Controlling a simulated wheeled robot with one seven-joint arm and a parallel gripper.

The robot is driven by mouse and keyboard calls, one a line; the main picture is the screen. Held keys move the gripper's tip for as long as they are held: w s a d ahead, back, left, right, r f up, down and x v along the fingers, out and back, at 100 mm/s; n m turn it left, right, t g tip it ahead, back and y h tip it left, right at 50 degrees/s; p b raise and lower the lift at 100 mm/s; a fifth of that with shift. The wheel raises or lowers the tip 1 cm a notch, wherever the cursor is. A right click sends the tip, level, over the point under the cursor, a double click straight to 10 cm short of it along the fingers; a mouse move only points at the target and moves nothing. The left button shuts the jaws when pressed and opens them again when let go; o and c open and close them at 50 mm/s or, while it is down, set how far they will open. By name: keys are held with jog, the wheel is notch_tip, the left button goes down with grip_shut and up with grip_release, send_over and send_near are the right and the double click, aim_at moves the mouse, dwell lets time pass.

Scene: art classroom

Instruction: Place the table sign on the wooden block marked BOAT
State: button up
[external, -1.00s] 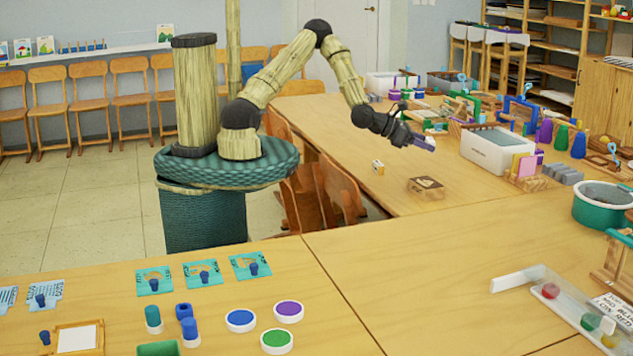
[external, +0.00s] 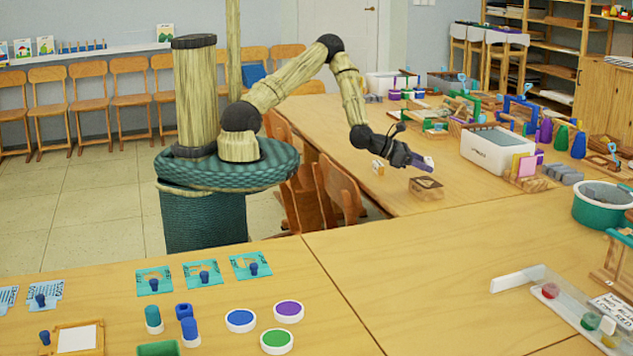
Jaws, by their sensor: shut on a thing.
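My gripper (external: 417,159) is shut on a small purple-and-pale piece, which I take to be the table sign (external: 427,163). The sign is held tilted in the air, just above a wooden block (external: 427,194). The block sits on the far table and has a dark mark on its top; its lettering is too small to read. A gap shows between the sign and the block. The gripper fingers hide part of the sign.
A small white and yellow block (external: 378,167) stands left of the wooden block. A white bin (external: 492,153) and coloured bottles stand to the right. Racks and frames fill the back of the table (external: 340,128).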

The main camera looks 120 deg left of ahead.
aim_at(421, 182)
jog(key=shift+f, duration=1.85)
jog(key=shift+f+b, duration=0.15)
jog(key=shift+b, duration=0.15)
jog(key=o, duration=0.9)
jog(key=shift+o, duration=0.2)
